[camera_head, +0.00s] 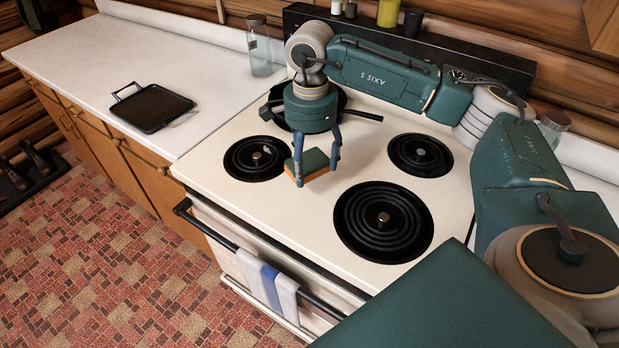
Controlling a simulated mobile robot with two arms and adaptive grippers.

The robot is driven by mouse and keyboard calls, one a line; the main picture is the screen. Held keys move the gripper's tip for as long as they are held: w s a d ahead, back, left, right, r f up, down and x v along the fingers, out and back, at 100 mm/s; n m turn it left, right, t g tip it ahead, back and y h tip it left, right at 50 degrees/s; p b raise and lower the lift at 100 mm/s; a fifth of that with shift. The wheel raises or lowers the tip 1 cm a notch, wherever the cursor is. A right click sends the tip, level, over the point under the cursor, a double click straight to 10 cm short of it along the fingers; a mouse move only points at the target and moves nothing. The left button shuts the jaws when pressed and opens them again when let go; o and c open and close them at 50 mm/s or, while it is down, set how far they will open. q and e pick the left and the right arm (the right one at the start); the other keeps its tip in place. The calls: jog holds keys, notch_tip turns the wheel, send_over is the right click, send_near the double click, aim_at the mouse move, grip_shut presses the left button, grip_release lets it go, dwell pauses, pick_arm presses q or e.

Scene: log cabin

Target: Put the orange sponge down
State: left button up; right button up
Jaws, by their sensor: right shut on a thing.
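My right gripper (314,157) reaches over the stove from the right and points down. It is shut on the orange sponge (311,168), which has a dark green top and an orange lower edge. The sponge is over the white stove top (296,218), between the front left burner and the large front burner. I cannot tell whether it touches the surface. My left gripper is not in view.
A dark pan (359,115) sits on the stove behind the gripper, partly hidden by my arm. Burners lie at left (256,158), right (420,155) and front (383,222). A black griddle (152,107) and a glass bottle (259,50) stand on the mostly clear white counter (75,60).

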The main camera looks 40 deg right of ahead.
aim_at(311, 193)
notch_tip(311, 193, down, 3)
jog(key=shift+s+r, duration=0.1)
notch_tip(311, 193, down, 3)
jog(key=shift+f+p, duration=0.2)
jog(key=shift+p, duration=0.5)
jog(key=shift+f, duration=0.2)
jog(key=shift+f, duration=0.25)
jog(key=o, duration=1)
jog(key=shift+r, duration=0.1)
